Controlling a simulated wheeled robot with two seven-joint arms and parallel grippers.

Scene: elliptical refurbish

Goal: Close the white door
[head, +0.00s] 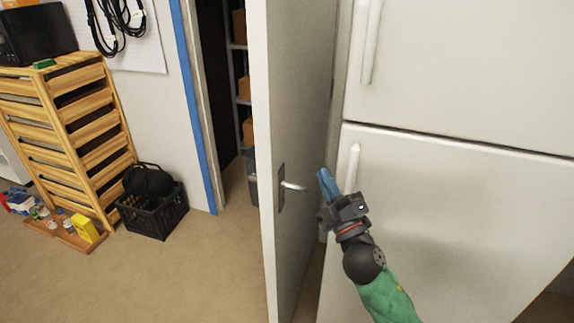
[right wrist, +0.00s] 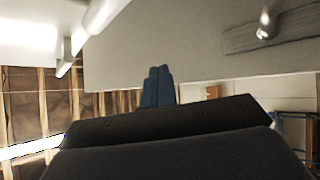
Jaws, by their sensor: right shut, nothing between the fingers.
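The white door (head: 300,110) stands open in the head view, its edge toward me and its right face beside the fridge. Its metal handle (head: 294,186) sticks out to the right from a dark plate. My right gripper (head: 325,178) is shut and empty, with blue fingers, just right of the handle, between the door and the fridge front. I cannot tell whether it touches the door. In the right wrist view the blue fingertips (right wrist: 158,82) are together against the pale door (right wrist: 180,50), and the handle (right wrist: 266,22) is at upper right. My left gripper is not in view.
A white fridge (head: 460,200) with vertical handles stands close on the right. The doorway left of the door has a blue-taped frame (head: 197,110) and shelves beyond. A black crate (head: 152,212) and wooden drawers (head: 80,120) stand at left. The floor (head: 190,270) in front is clear.

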